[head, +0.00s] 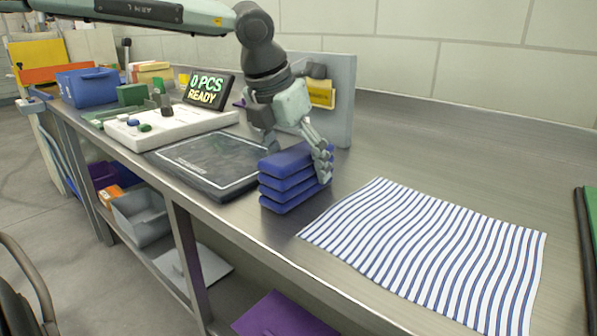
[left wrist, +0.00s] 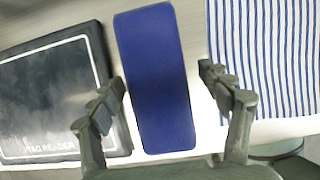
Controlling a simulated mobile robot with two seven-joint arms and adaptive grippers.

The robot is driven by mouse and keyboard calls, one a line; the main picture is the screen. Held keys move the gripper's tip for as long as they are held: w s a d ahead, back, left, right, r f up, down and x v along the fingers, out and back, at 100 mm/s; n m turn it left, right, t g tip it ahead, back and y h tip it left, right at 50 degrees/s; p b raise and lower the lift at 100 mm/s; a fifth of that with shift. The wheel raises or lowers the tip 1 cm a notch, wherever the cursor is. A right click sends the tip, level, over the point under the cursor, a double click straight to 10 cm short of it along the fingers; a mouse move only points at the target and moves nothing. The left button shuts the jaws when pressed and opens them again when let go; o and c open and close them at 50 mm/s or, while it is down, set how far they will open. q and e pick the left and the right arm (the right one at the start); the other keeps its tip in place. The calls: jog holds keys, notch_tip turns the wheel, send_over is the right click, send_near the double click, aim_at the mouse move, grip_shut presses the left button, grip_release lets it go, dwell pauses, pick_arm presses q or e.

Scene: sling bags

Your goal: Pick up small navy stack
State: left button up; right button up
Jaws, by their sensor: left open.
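The small navy stack (head: 286,190) is several flat folded navy pieces piled on the metal bench, between the dark tag reader pad and the striped cloth. My left gripper (head: 300,150) comes down over the stack from above, with one finger at its right side and the other partly hidden behind it. In the left wrist view the navy top piece (left wrist: 156,80) lies between the two open fingers (left wrist: 162,85), with a gap visible on the right. The left gripper is open. My right gripper is not in view.
The dark reader pad (head: 208,162) lies just left of the stack and the striped cloth (head: 430,250) to its right. A grey upright panel (head: 338,95) stands behind. A display (head: 209,92) reads "0 PCS READY". The bench's front edge is close to the stack.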

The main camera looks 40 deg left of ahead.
pick_arm(q)
jog(key=c, duration=1.5)
jog(key=shift+o, duration=0.2)
